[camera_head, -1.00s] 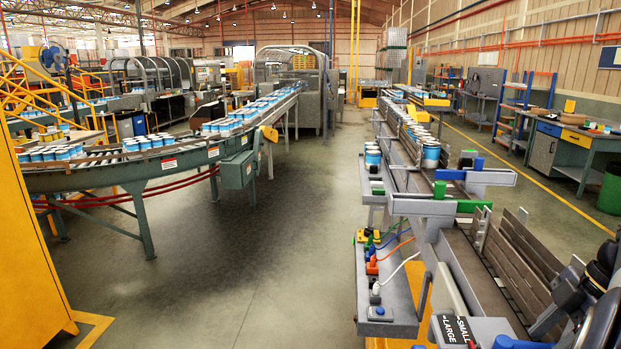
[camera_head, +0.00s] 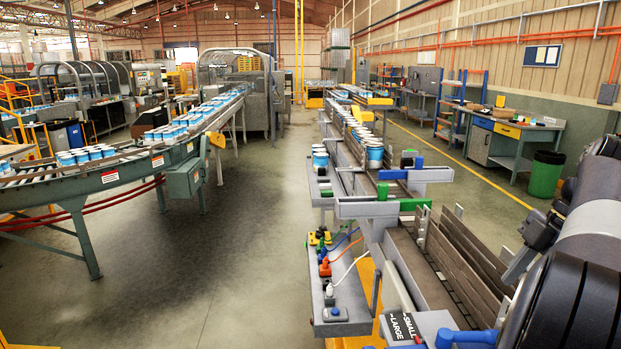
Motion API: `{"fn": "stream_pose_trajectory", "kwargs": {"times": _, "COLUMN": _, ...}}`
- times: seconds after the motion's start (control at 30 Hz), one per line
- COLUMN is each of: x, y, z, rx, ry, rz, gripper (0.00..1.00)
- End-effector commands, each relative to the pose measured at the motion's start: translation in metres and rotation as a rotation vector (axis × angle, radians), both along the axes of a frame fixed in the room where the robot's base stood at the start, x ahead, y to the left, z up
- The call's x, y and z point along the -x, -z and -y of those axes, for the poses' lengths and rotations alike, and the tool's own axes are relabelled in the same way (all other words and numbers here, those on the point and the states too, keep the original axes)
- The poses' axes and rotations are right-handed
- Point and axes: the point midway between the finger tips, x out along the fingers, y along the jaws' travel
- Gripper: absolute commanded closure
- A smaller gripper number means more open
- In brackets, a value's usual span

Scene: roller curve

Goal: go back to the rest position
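My arm (camera_head: 575,250) fills the lower right corner of the head view, dark and grey, and it hangs beside the near end of the right conveyor (camera_head: 425,275). My gripper is not visible, so its fingers and anything in them are hidden. A small label plate marked SMALL and LARGE (camera_head: 405,326) sits at the bottom, left of my arm. Blue-and-white cans (camera_head: 375,156) stand farther up the right conveyor.
A curved roller conveyor (camera_head: 130,170) with several cans runs on the left. A grey side shelf (camera_head: 335,290) carries plugs and cables. A workbench (camera_head: 510,138) and green bin (camera_head: 546,174) stand at the right. The floor (camera_head: 240,240) between the conveyors is clear.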

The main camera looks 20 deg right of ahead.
Motion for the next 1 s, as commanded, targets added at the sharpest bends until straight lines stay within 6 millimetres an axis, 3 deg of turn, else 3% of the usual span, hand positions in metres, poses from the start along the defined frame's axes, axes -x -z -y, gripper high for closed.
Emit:
{"fn": "stream_pose_trajectory", "kwargs": {"times": 0.03, "x": -0.001, "y": 0.015, "z": -0.002, "rx": -0.001, "ry": -0.001, "rz": 0.0, "gripper": 0.6}}
{"fn": "stream_pose_trajectory", "kwargs": {"times": 0.67, "x": -0.013, "y": 0.098, "z": -0.038, "rx": -0.003, "ry": -0.002, "rz": -0.003, "gripper": 0.6}}
{"fn": "stream_pose_trajectory", "kwargs": {"times": 1.0, "x": -0.004, "y": 0.098, "z": -0.041, "rx": -0.001, "ry": 0.184, "rz": -0.001, "gripper": 0.6}}
